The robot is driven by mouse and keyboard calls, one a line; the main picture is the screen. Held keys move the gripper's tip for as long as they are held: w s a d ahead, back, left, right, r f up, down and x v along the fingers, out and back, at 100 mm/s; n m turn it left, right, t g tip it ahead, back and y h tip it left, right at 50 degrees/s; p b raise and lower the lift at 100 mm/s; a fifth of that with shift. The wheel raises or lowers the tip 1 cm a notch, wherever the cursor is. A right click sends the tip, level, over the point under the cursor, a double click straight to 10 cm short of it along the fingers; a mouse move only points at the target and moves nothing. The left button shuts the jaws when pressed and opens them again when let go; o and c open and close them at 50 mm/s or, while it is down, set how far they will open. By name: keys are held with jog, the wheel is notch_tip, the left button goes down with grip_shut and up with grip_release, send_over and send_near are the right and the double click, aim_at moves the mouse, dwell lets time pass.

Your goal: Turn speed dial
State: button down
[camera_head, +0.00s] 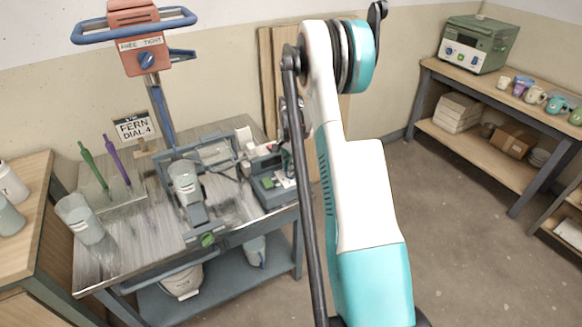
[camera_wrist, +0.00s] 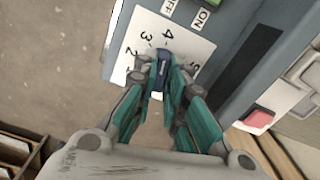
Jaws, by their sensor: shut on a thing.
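The speed dial (camera_wrist: 163,69) is a small dark blue knob on a pale numbered plate (camera_wrist: 190,48) on a grey control box (camera_wrist: 232,28). In the wrist view my gripper (camera_wrist: 165,72) has its teal fingers closed around the knob from both sides. Numbers, among them 3 and 4, show around the knob; the fingers cover part of the scale, so I cannot tell which number the knob points to. In the head view a small sign reading FERN DIAL 4 (camera_head: 134,128) stands on the cart. My arm hides the dial there.
The cart (camera_head: 130,255) carries a mixer stand (camera_head: 187,185), a clear cup (camera_head: 80,218) and green and purple sticks (camera_head: 118,160). A shelf bench (camera_head: 480,100) stands right, with open floor between.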

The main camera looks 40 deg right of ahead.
dwell(0.4)
jog(key=c, duration=1.6)
grip_release()
jog(key=shift+c, duration=0.2)
notch_tip(320, 180, up, 12)
